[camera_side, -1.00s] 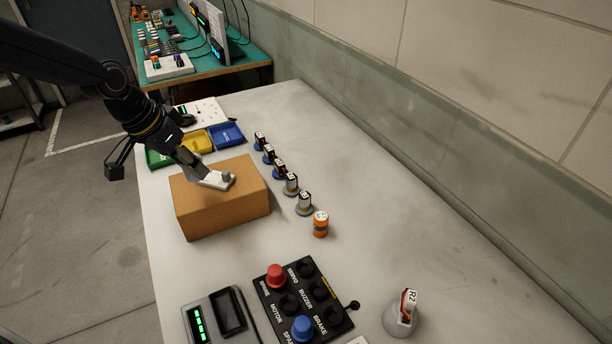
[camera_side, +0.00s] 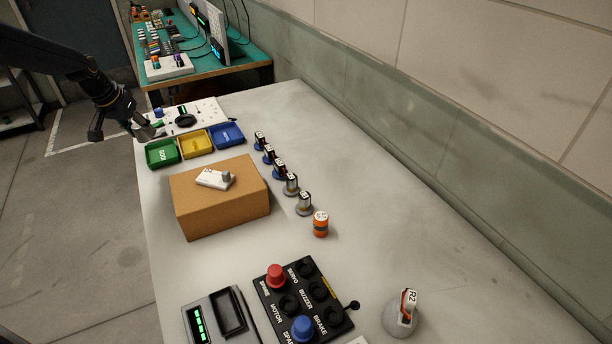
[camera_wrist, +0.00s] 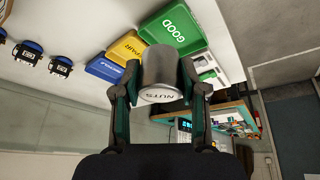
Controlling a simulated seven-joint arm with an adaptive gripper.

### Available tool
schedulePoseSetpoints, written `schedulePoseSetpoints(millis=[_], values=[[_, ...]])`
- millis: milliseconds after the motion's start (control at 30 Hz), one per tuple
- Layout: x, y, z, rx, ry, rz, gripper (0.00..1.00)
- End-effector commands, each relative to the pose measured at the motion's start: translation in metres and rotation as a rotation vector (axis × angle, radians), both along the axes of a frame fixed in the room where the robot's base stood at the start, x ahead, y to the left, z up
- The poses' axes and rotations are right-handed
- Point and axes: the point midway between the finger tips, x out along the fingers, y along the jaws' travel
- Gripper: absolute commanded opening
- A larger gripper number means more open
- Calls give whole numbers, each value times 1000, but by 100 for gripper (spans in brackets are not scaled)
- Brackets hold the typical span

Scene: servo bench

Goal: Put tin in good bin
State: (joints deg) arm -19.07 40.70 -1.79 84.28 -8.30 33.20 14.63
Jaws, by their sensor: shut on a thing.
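The grey metal tin (camera_wrist: 160,68), labelled NUTS, is between the fingers of my gripper (camera_wrist: 157,88) in the wrist view. My gripper is shut on its sides. In the side view my gripper (camera_side: 147,129) is at the far left, just behind and above the green bin; the tin is hard to make out there. The green good bin (camera_side: 162,154) stands at the left end of the row of bins. In the wrist view the good bin (camera_wrist: 175,25) shows past the tin, which overlaps its edge. The bin looks empty.
Beside the good bin stand a yellow bin (camera_side: 196,144) and a blue bin (camera_side: 226,134). A cardboard box (camera_side: 222,205) with a white device (camera_side: 214,179) on top stands in front. Several small labelled pieces line the bench to the right. A white panel (camera_side: 205,108) lies behind the bins.

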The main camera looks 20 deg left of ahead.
Motion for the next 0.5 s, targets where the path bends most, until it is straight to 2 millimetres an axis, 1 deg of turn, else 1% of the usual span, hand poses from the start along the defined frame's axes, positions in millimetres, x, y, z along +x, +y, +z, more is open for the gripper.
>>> schedulePoseSetpoints(millis=[33, 100, 200, 367, 467, 500], values=[[7, 1, -15, -3, 8, 0, 1], [18, 4, -28, -2, 7, 0, 1], [29, 6, -41, -2, 5, 0, 1], [37, 8, -49, -2, 3, 0, 1], [42, 9, -57, -1, 3, -1, 1], [41, 9, -63, -3, 6, 0, 1]])
